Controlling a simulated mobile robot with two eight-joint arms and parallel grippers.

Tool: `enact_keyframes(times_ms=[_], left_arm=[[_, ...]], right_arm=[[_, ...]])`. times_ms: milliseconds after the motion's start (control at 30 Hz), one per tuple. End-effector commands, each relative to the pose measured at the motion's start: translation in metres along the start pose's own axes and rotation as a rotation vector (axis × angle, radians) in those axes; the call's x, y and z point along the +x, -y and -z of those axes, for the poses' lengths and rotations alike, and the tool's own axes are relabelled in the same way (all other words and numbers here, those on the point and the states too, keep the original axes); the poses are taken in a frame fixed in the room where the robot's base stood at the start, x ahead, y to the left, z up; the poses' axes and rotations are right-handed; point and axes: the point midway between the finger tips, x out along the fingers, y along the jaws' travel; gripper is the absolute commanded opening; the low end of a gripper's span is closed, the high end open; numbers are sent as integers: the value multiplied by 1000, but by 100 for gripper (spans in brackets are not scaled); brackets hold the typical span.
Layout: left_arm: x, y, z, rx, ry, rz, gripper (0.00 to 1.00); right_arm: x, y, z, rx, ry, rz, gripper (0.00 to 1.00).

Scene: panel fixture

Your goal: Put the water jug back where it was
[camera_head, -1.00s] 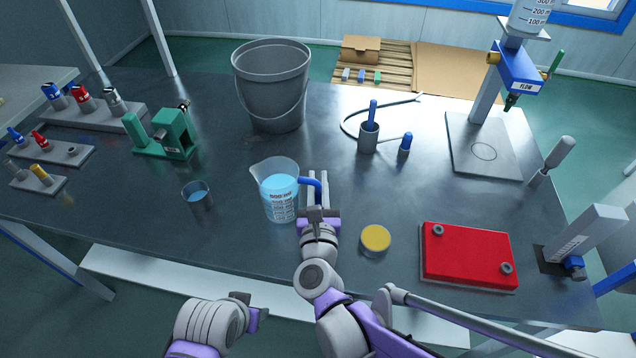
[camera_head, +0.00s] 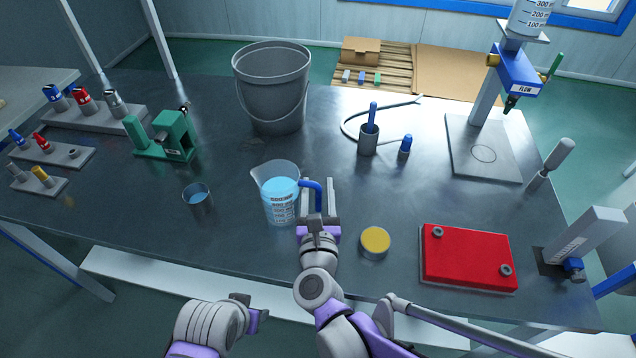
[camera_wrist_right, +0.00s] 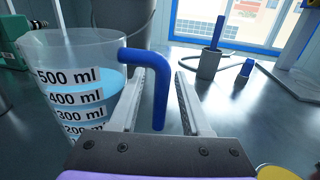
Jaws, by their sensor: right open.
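The water jug (camera_head: 281,200) is a clear measuring jug with blue water and a blue handle. It stands upright on the dark table, handle to the right. It also shows at the left of the right wrist view (camera_wrist_right: 80,90). My right gripper (camera_head: 319,192) is open, with a finger on each side of the blue handle (camera_wrist_right: 158,90); I cannot tell whether either touches it. My left gripper (camera_head: 256,312) is low in front of the table's near edge, and its jaws do not show clearly.
A small cup (camera_head: 197,198) with blue liquid stands left of the jug, and a yellow-topped round container (camera_head: 375,242) stands right of my right gripper. A grey bucket (camera_head: 272,90) is behind. A red panel (camera_head: 468,257) lies at right.

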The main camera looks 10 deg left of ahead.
Motion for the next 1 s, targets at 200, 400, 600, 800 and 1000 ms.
enact_keyframes(times_ms=[200, 400, 600, 800, 1000], left_arm=[[-7, 0, 2, 0, -3, 0, 50], [-12, 0, 4, 0, -4, 0, 50], [-13, 0, 4, 0, -5, 0, 50], [-13, 0, 4, 0, -5, 0, 50], [-13, 0, 4, 0, -5, 0, 50]], right_arm=[[-49, 0, -1, 0, 1, -3, 47], [-86, -1, -1, 0, 1, -3, 47], [-104, 0, 0, 0, 0, 0, 47], [-106, 1, 0, -1, 0, 1, 47], [-106, 1, 0, -1, 0, 1, 47]])
